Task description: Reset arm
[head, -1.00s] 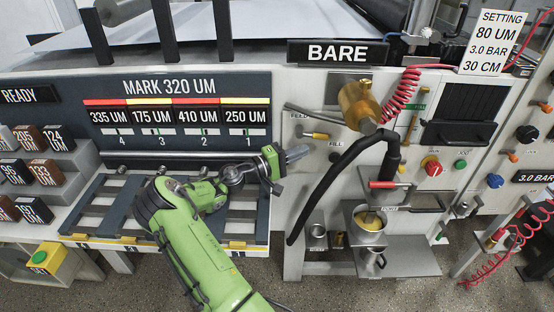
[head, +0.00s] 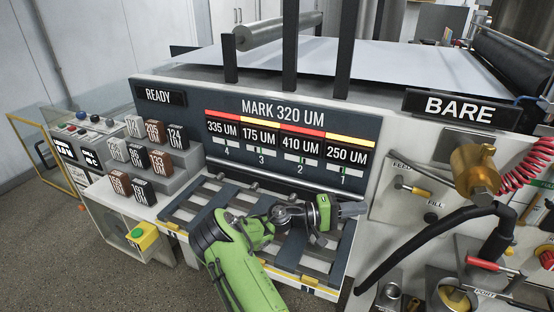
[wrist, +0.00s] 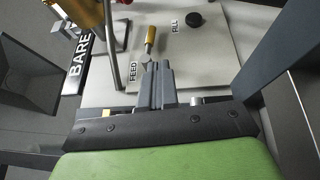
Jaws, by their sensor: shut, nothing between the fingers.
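My green arm reaches up over the slotted rack in the head view, and my gripper (head: 352,209) points right, just in front of the machine's lower panel. In the wrist view my gripper (wrist: 157,68) shows its two grey fingers close together, with nothing between them. Beyond the fingertips in the wrist view is the panel with the brass-coloured FEED handle (wrist: 150,38) and the black FILL knob (wrist: 194,19). The fingertips look near the FEED handle in that picture, but I cannot tell that they touch it.
The display board (head: 281,117) reads MARK 320 UM. Labelled blocks (head: 133,155) stand on a stepped stand at left. The slotted rack (head: 185,213) lies under my arm. A brass cup (head: 474,168), a black hose (head: 420,232) and a red coiled hose (head: 538,160) crowd the right. Open floor lies at lower left.

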